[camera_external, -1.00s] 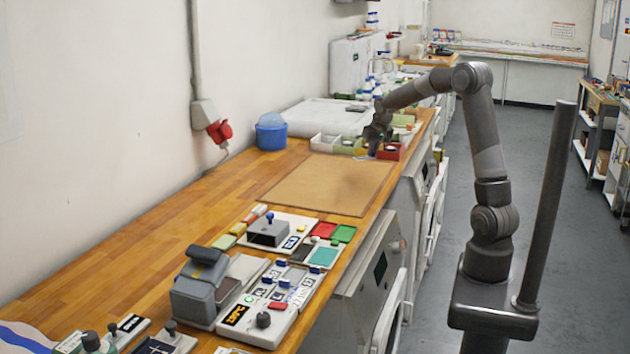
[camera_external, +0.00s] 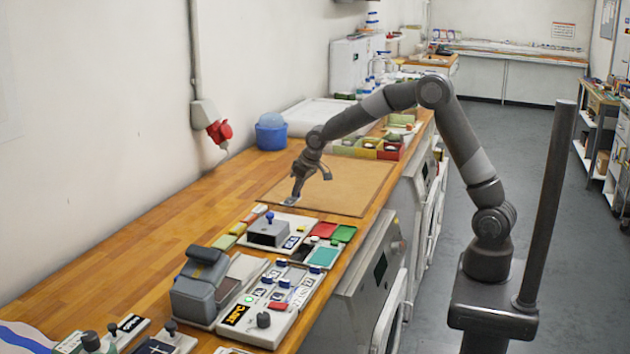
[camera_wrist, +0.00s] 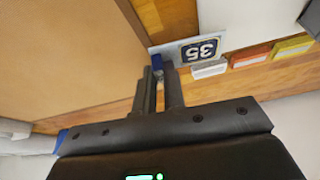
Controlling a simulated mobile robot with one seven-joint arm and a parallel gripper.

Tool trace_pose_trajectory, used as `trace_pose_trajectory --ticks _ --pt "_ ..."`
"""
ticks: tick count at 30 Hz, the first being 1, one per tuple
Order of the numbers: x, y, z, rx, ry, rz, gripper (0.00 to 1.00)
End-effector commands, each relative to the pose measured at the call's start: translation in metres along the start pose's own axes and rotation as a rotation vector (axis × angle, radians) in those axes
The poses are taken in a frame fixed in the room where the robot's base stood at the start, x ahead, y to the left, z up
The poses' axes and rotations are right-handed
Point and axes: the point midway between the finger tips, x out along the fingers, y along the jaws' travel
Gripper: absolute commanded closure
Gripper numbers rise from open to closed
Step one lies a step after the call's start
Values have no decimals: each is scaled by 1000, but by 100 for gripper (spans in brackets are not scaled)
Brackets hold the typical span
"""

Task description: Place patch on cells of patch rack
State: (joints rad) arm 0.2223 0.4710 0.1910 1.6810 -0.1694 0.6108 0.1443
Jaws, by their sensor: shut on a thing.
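My gripper (camera_external: 297,190) is shut on a patch (camera_external: 290,201), holding it over the near left part of the brown mat. In the wrist view the fingers (camera_wrist: 160,85) close on a small blue piece, and the patch's light plate (camera_wrist: 200,50) shows a dark blue "35" label with a pale border. The pale tray in the foreground, which looks like the patch rack (camera_external: 276,333), holds several labelled pieces with blue or red grips. My gripper is apart from it, farther back. Some of its cells are hard to make out.
The brown mat (camera_external: 345,185) is otherwise bare. Small bins (camera_external: 390,150) stand behind the mat. Bare wood lies left.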

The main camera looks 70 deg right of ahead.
Motion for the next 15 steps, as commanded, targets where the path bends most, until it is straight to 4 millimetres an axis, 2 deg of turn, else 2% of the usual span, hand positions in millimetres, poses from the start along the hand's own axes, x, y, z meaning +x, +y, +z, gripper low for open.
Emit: trace_pose_trajectory --ticks 1,3,6,11,15 --pt "4 -18 0 -29 0 -12 100" --pt "7 -35 -1 -56 1 -24 100" --pt "10 -48 -1 -78 1 -34 100" --pt "9 -54 -2 -87 2 -38 100" --pt "-10 -54 -10 -87 7 -37 100"
